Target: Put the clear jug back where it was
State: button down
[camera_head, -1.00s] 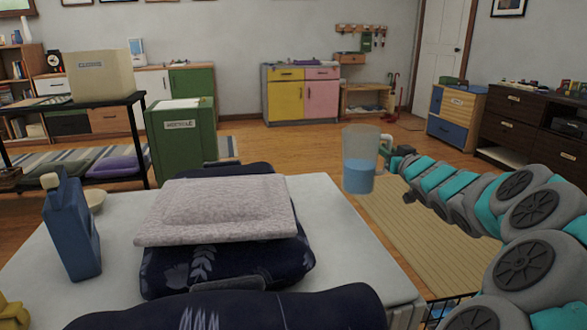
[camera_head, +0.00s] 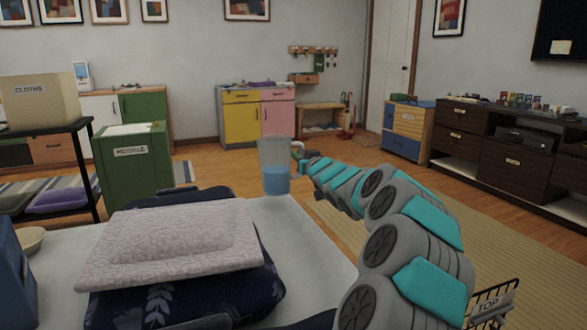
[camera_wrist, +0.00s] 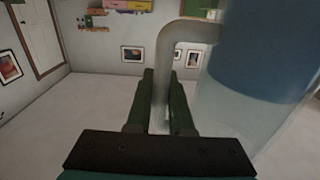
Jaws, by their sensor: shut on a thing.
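The clear jug (camera_head: 275,168) holds blue liquid in its lower part. It is upright in the head view, seen in front of the wooden floor and past the far right part of the white table (camera_head: 318,236). My gripper (camera_head: 303,163) reaches it from the right and is shut on its handle. In the wrist view the jug (camera_wrist: 262,60) fills the right side, and its handle runs down between the two dark fingers of my gripper (camera_wrist: 163,95). I cannot tell for sure whether the jug's base is clear of the table.
A pink-grey cushion (camera_head: 170,240) lies on dark folded fabric (camera_head: 255,284) on the table. A bowl (camera_head: 31,240) and a blue bottle (camera_head: 12,275) stand at left. The green recycle bin (camera_head: 133,165), yellow-pink cabinet (camera_head: 258,112) and dark sideboard (camera_head: 500,150) stand beyond. Floor behind the table is open.

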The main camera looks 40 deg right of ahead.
jog(key=shift+w+a+f+b, duration=0.1)
jog(key=shift+w+f+b, duration=0.35)
jog(key=shift+f, duration=0.5)
jog(key=shift+w+a+f+b, duration=0.1)
jog(key=shift+w+f+b, duration=0.3)
jog(key=shift+f, duration=0.5)
jog(key=shift+w, duration=0.1)
jog(key=shift+f, duration=0.15)
jog(key=c, duration=0.8)
grip_release()
